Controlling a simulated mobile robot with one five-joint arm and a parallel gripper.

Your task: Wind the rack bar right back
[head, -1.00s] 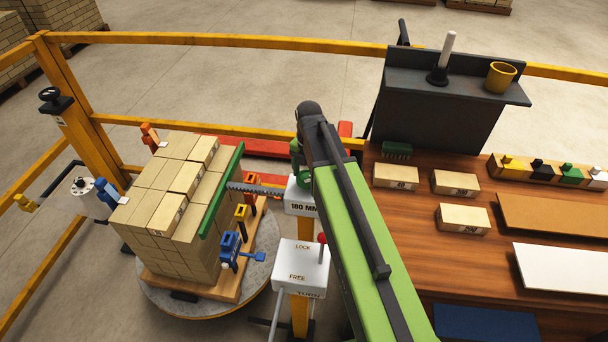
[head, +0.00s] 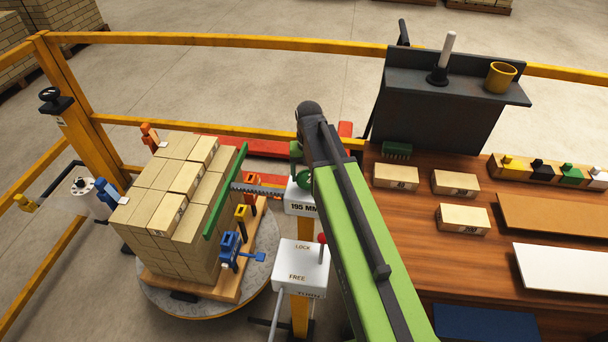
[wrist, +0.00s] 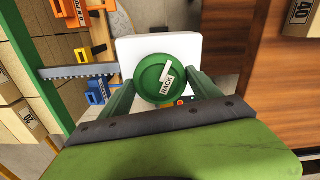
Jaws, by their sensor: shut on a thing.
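The rack bar (head: 258,189) is a grey toothed bar with a long green plate (head: 225,191) at its left end, beside the brick stack (head: 170,195). The bar also shows in the wrist view (wrist: 80,71). It runs into a white housing (head: 300,203) that reads 195 MM. In the wrist view a round green knob labelled RACK (wrist: 160,78) sits on the housing. My gripper (wrist: 162,90) is shut on this knob, with a finger at each side. In the head view my arm hides most of the knob. The plate stands slightly apart from the stack.
A white box (head: 300,267) marked LOCK and FREE carries a red-tipped lever near my arm. Blue (head: 231,250), yellow and orange clamps stand by the stack's pallet. A wooden bench (head: 400,225) with several bricks lies to the right. Yellow rails (head: 200,40) surround the area.

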